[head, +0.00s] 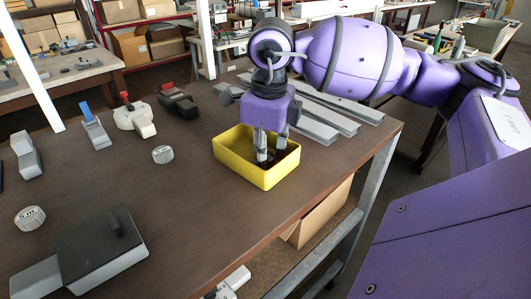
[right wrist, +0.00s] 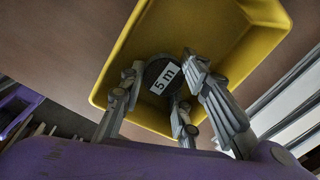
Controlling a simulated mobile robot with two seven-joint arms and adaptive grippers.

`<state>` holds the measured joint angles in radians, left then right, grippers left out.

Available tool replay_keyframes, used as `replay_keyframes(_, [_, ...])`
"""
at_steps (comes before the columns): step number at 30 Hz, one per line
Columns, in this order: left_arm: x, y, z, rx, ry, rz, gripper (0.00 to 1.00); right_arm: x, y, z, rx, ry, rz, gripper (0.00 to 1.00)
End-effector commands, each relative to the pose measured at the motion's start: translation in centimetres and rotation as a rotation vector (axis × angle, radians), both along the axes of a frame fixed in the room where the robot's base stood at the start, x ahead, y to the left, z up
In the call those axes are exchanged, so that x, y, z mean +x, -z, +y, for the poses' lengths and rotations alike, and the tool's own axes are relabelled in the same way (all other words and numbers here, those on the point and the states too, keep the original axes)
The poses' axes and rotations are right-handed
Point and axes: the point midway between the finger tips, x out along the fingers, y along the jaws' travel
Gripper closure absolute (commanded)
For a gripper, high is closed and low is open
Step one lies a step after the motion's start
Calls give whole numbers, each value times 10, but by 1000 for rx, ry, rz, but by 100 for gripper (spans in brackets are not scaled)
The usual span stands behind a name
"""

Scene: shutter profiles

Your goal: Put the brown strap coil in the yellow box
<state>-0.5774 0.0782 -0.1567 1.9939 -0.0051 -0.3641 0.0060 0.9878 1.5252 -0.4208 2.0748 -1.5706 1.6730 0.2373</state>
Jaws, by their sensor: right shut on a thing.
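The yellow box (head: 229,162) stands on the brown table near its right edge, and it fills much of the right wrist view (right wrist: 262,30). My right gripper (head: 271,152) points down into the box. In the right wrist view its fingers (right wrist: 168,92) are closed around the dark brown strap coil (right wrist: 155,72), which carries a white "5 m" label. The coil is inside the box's outline; I cannot tell whether it touches the floor of the box. In the head view the coil is mostly hidden by the fingers and the box wall. My left gripper is not in view.
Two grey coils (head: 163,154) (head: 30,217) lie on the table to the left. Several tools, including a red-handled one (head: 134,117), stand behind. Grey profiles (head: 320,115) lie behind the box. A black-topped block (head: 103,247) is at front left.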

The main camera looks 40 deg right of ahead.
Motion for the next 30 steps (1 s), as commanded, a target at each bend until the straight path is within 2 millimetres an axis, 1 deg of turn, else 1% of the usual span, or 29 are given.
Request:
replay_keyframes(2, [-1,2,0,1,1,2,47,0,4,0,0,0,2,100])
replay_keyframes(3, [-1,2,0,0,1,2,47,0,5,0,0,0,1,69])
replay_keyframes(7, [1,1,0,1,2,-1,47,0,3,0,0,0,0,52])
replay_keyframes(16, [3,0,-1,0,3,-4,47,0,2,0,0,0,0,51])
replay_keyframes(20, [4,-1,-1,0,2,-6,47,0,-7,0,0,0,-2,51])
replay_keyframes(23, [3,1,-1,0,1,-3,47,-1,-22,0,-1,1,-4,51])
replay_keyframes(30, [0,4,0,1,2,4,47,-5,-75,2,1,1,-4,51])
